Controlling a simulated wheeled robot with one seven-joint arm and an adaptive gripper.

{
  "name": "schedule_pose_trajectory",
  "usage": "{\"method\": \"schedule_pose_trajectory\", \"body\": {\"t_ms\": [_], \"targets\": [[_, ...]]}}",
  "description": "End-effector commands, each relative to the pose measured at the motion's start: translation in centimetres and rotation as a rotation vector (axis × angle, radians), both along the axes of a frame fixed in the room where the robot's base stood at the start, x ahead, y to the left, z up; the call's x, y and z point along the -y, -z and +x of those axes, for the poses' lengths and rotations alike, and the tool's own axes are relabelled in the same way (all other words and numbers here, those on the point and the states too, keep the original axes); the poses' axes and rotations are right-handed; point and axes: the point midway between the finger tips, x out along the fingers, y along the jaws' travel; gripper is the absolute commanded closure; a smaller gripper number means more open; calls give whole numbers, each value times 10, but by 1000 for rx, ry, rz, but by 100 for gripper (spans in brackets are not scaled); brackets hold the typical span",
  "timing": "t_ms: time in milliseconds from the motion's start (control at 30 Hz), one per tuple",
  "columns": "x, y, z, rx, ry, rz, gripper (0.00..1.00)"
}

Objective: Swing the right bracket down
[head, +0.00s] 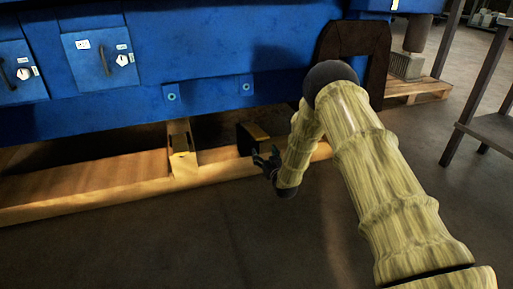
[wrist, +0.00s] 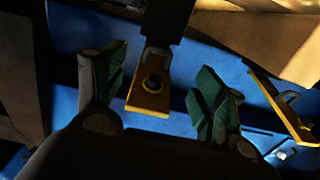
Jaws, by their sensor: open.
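The right bracket (head: 258,132) is dark with a yellow end and sits below the blue housing, just behind my gripper (head: 266,160) in the head view. In the wrist view, a bracket's yellow end (wrist: 149,94) with a round hole or bolt shows between the two fingers of my gripper (wrist: 160,90). The fingers are open, with gaps on both sides of it. The left bracket (head: 182,150) is yellowish and hangs down in front of the wooden beam. Another yellow bracket (wrist: 280,103) shows at the right of the wrist view.
The blue housing (head: 210,50) with handled panels spans above the brackets. A wooden beam (head: 100,194) runs low along its front. The floor in front is clear.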

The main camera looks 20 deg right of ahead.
Motion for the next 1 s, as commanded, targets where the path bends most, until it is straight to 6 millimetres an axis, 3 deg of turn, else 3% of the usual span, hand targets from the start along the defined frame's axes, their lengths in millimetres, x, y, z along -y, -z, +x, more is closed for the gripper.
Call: {"method": "schedule_pose_trajectory", "body": {"t_ms": [167, 700, 1000], "targets": [[0, 1, 13, 7, -1, -1, 30], [-3, 2, 89, 6, 0, 0, 30], [-4, 0, 107, 4, 0, 0, 30]]}}
